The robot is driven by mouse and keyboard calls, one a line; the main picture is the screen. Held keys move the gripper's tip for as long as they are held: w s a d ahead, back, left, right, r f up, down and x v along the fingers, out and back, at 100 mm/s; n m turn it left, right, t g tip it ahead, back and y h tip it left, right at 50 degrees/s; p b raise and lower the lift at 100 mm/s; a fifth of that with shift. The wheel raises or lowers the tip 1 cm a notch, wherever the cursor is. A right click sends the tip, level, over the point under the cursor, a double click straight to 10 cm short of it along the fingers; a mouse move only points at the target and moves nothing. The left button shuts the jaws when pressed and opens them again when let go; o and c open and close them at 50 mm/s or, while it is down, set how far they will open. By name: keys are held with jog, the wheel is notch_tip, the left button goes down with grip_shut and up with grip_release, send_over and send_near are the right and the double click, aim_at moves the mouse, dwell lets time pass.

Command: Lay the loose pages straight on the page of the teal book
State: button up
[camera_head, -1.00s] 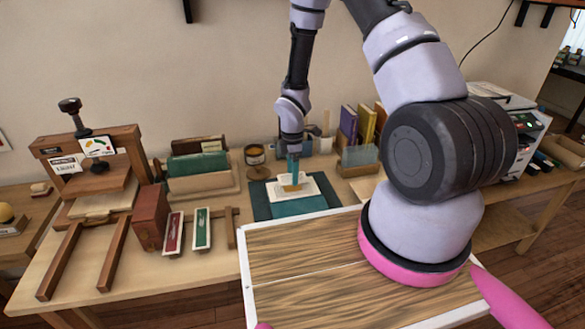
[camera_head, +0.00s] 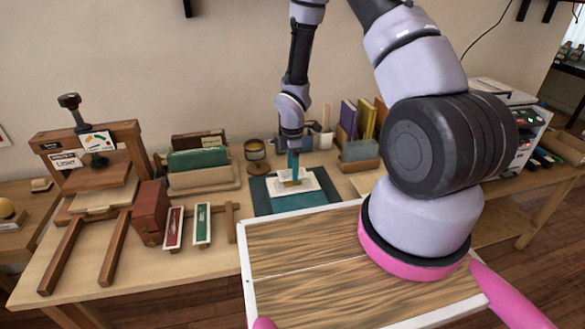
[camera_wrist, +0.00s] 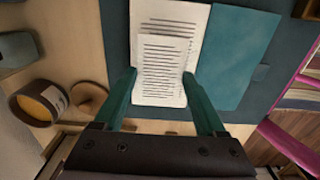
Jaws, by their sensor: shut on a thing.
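The teal book (camera_head: 302,203) lies open on a dark mat at the back of the table. Its teal cover (camera_wrist: 240,50) shows right of its white printed page (camera_wrist: 172,12) in the wrist view. The loose pages (camera_wrist: 160,72), a smaller printed stack, are over that page and nearly parallel to it, with a slight tilt. My gripper (camera_wrist: 163,104) points down with its teal fingers on the left and right edges of the loose pages. It also shows in the head view (camera_head: 293,178). Whether the pages touch the book's page is unclear.
A round tin (camera_head: 255,150) stands behind and left of the book. Upright books (camera_head: 360,120) stand to the right. A wooden press (camera_head: 95,185) and a green book rack (camera_head: 200,165) are on the left. My wood-topped base is in front.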

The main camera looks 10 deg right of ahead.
jog(key=shift+f, duration=1.8)
dwell(1.9)
jog(key=o, duration=1.2)
jog(key=shift+o, duration=0.2)
jog(key=shift+r, duration=3.5)
